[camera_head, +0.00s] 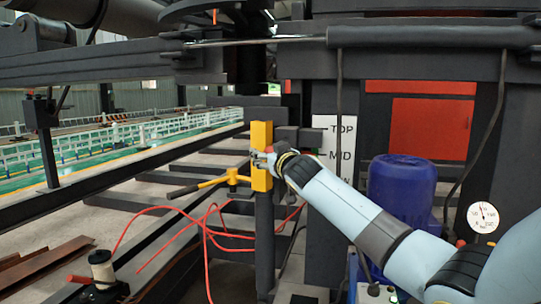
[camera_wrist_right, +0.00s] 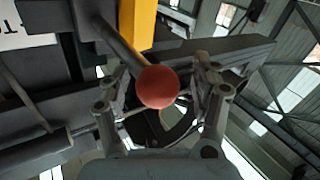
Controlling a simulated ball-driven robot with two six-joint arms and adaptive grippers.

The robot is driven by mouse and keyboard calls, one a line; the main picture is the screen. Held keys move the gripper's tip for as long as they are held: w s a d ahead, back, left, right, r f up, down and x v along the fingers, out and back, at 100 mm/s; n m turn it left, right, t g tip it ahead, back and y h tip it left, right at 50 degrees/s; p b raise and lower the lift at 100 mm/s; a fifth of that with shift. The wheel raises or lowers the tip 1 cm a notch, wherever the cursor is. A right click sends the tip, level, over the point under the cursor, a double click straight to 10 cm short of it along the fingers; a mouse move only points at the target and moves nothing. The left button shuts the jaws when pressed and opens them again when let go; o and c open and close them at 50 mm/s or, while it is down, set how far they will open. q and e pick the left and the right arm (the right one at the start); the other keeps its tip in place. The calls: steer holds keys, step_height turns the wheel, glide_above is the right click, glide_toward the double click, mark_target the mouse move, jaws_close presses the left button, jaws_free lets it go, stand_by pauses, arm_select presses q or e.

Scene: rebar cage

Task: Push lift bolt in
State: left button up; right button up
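The lift bolt shows in the right wrist view as a dark rod ending in a red ball knob (camera_wrist_right: 157,87), beside a yellow block (camera_wrist_right: 137,25). In the head view the yellow block (camera_head: 261,140) stands upright on a dark post, with a yellow lever (camera_head: 215,182) reaching left from it. My right gripper (camera_head: 264,159) is at the block's face and hides the knob there. In the wrist view the right gripper (camera_wrist_right: 160,72) has its fingers spread on both sides of the knob, with visible gaps; contact is unclear. My left gripper is out of view.
A white TOP/MID sign (camera_head: 338,137) stands right of the block. A blue motor (camera_head: 402,188) and a round gauge (camera_head: 483,217) are farther right. Red hoses (camera_head: 205,237) hang below the lever. A spool (camera_head: 101,268) sits at lower left. Dark beams cross overhead.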

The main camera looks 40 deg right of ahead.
steer(key=shift+s+d, duration=0.1)
steer(key=shift+s, duration=0.1)
steer(key=v, duration=1.1)
steer(key=shift+s, duration=0.35)
steer(key=s+a+f+g+y, duration=0.1)
steer(key=s+f+g, duration=0.2)
steer(key=s+f, duration=0.75)
steer(key=s+f+m+g, duration=0.1)
steer(key=s+f+g, duration=0.2)
steer(key=f, duration=1.5)
steer(key=s+a+f+g+y, duration=0.1)
steer(key=s+f+g, duration=0.35)
steer(key=f, duration=0.95)
steer(key=s+a+f+g, duration=0.2)
steer(key=s+f, duration=0.4)
steer(key=s, duration=0.7)
steer(key=s+a+f+n+g+y, duration=0.1)
steer(key=s+a+f, duration=0.3)
steer(key=s, duration=0.9)
steer(key=s+a+f+n+g+y, duration=0.1)
steer(key=s+a+f+g, duration=0.2)
steer(key=s+f, duration=0.7)
steer(key=s, duration=0.4)
steer(key=shift+a+f, duration=0.15)
steer(key=shift+a, duration=0.05)
